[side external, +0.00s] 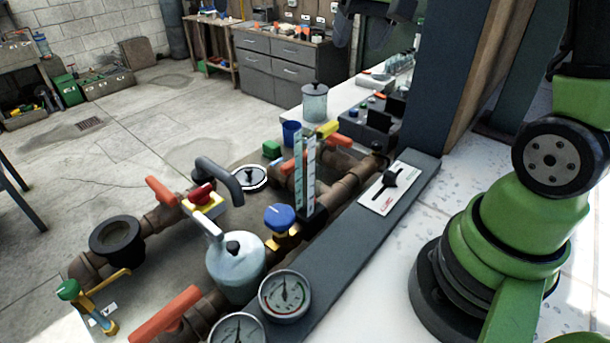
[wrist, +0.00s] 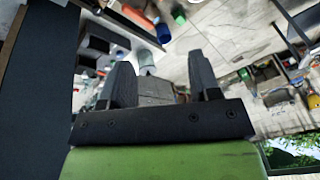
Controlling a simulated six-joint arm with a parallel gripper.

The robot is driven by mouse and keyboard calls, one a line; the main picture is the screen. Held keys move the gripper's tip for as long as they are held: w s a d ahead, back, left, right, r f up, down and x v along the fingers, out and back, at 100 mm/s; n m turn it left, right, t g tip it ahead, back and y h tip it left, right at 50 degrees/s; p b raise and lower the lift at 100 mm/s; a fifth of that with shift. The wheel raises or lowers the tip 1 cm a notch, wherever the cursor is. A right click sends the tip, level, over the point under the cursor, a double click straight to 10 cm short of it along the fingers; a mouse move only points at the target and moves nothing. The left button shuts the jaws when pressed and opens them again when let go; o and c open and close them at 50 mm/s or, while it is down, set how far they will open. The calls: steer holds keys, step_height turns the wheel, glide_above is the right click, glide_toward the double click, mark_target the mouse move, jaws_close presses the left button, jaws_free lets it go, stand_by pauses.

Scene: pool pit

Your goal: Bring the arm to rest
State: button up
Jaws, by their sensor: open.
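My arm, green with dark joints, stands at the right of the side external view, on its round base (side external: 455,285). Its upper links run out of the top of that picture. My gripper (wrist: 162,68) shows in the wrist view, with its two dark fingers apart and nothing held between them. It is tilted over the room, and the floor and benches show beyond the fingers. In the side external view, a dark shape at the top edge may be part of my wrist or gripper, but I cannot tell.
Brown pipework with orange-handled valves, a pale blue-grey vessel (side external: 235,266) and a pressure gauge (side external: 285,296) lies left of my base. A dark post (side external: 440,75) rises close to my arm. A grey drawer cabinet (side external: 283,68) stands at the back. Open floor (side external: 100,160) lies at the left.

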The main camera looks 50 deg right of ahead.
steer(key=s+a+r+n+t+y, duration=0.2)
steer(key=s+a+r+t, duration=0.1)
steer(key=s+a, duration=0.9)
steer(key=s, duration=0.3)
steer(key=shift+a+n+t, duration=0.25)
steer(key=shift+n+t, duration=0.05)
steer(key=shift+n, duration=0.1)
steer(key=shift+s, duration=0.1)
